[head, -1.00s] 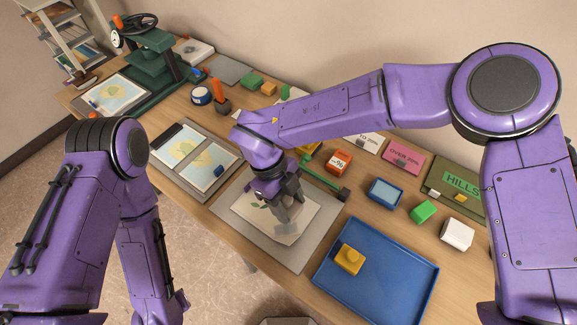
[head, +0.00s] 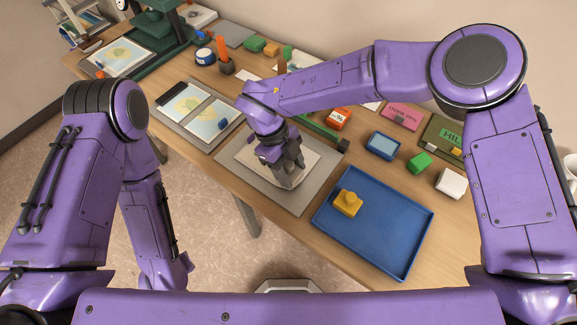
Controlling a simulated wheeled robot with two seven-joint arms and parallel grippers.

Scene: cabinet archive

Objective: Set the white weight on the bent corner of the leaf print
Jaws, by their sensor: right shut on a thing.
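The leaf print (head: 308,161), a pale sheet, lies on a grey board (head: 236,163) near the table's front edge. My right gripper (head: 288,182) is over the print, pointing down, and largely covers it; the leaf picture and the bent corner cannot be made out.
A blue tray (head: 395,262) with a yellow weight (head: 347,203) stands right of the board. A white block (head: 451,183), green block (head: 419,163) and blue box (head: 383,145) lie behind it. Framed prints (head: 208,118) lie left. A green press (head: 160,60) stands at the back left.

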